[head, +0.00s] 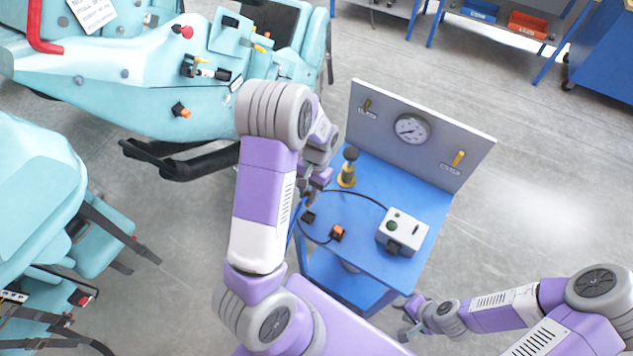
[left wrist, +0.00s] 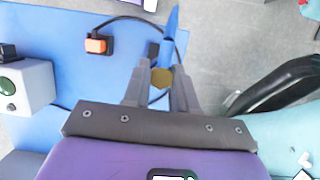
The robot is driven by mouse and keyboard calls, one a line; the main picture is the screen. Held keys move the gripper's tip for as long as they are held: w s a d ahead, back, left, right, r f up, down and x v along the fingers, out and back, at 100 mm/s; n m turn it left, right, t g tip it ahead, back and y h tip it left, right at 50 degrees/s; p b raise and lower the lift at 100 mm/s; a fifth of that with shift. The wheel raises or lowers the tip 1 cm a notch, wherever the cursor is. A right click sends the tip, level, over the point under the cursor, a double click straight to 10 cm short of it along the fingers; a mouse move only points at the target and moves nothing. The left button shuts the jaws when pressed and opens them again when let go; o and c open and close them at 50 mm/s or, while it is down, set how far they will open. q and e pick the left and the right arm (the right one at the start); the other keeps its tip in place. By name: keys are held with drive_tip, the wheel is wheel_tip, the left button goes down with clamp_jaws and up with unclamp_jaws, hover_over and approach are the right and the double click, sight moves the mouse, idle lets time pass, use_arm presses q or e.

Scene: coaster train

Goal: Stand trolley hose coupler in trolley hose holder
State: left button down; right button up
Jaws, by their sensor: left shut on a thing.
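My left gripper (head: 313,195) is over the left edge of the blue trolley top, partly hidden by my own arm. In the left wrist view it (left wrist: 160,92) is shut on the trolley hose coupler (left wrist: 161,77), a brass-coloured hexagonal piece with a blue length beyond it. The coupler cannot be made out in the head view. A small dark block (head: 308,216) on the trolley's left edge may be the trolley hose holder; it shows partly behind the fingers in the left wrist view (left wrist: 154,50). My right gripper (head: 410,320) is near the trolley's lower right corner; its jaw opening is unclear.
The blue trolley (head: 375,255) carries an upright grey panel with a gauge (head: 412,129), a yellow-and-black post (head: 347,168), a grey control box (head: 402,232) and an orange plug (head: 337,232) with black cable. Turquoise coaster cars (head: 150,75) stand left.

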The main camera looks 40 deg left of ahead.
use_arm(q)
drive_tip(key=shift+s+r, duration=0.1)
drive_tip(key=shift+s, duration=0.3)
use_arm(e)
drive_tip(key=shift+s+r, duration=0.1)
drive_tip(key=shift+s, duration=0.25)
use_arm(q)
drive_tip(key=shift+w, duration=0.15)
use_arm(e)
drive_tip(key=shift+w, duration=0.1)
use_arm(q)
drive_tip(key=shift+f, duration=0.3)
drive_tip(key=shift+f+b, duration=2.15)
drive_tip(key=shift+f, duration=0.4)
use_arm(e)
drive_tip(key=shift+f, duration=2.25)
use_arm(q)
drive_tip(key=shift+f+b, duration=1.2)
drive_tip(key=shift+f, duration=0.4)
use_arm(e)
drive_tip(key=shift+f, duration=1.2)
use_arm(q)
drive_tip(key=c, duration=0.8)
unclamp_jaws()
drive_tip(key=shift+r, duration=0.1)
